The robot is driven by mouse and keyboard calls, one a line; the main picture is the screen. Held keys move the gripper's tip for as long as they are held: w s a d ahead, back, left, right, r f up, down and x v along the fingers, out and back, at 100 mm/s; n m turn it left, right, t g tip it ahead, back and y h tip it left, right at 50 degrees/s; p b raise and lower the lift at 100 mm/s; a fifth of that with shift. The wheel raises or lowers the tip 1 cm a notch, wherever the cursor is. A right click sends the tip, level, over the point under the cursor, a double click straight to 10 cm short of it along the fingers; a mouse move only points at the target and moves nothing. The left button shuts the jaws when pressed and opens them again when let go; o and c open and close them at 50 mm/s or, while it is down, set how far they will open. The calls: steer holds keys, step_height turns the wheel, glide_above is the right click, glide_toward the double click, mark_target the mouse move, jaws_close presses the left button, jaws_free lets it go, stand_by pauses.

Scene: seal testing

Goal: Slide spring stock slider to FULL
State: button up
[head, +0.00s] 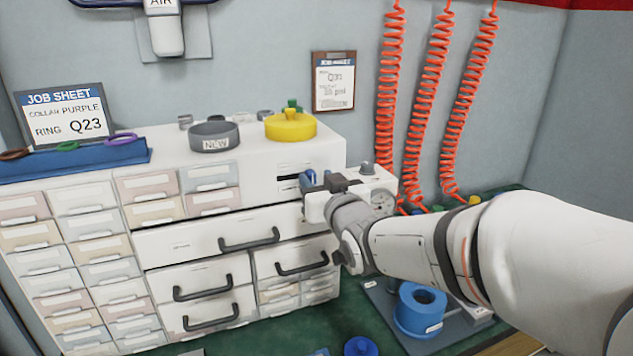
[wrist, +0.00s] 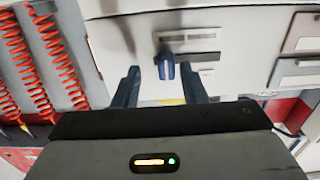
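The spring stock slider's blue knob (wrist: 164,66) sticks out from a white cabinet face in the wrist view, near the left end of a dark slot. My gripper (wrist: 161,76) is open, its two dark blue fingers on either side of the knob with gaps showing. I cannot tell how deep the knob lies between the fingertips. In the head view my gripper (head: 318,181) is at the cabinet's right front, beside the dark slot panel (head: 288,178). The knob cannot be told apart from the fingers there. The slider's markings are too small to read.
The white drawer cabinet (head: 330,150) carries a grey ring marked NEW (head: 214,136) and a yellow lidded part (head: 290,127). Orange coiled hoses (head: 430,90) hang at the right, close to my arm. A gauge (head: 383,200) is beside my gripper. A blue cylinder (head: 420,310) stands below.

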steer(key=shift+s+a, duration=0.1)
steer(key=shift+s, duration=0.1)
steer(key=v, duration=0.7)
steer(key=shift+s+d+p, duration=0.2)
steer(key=shift+p, duration=0.1)
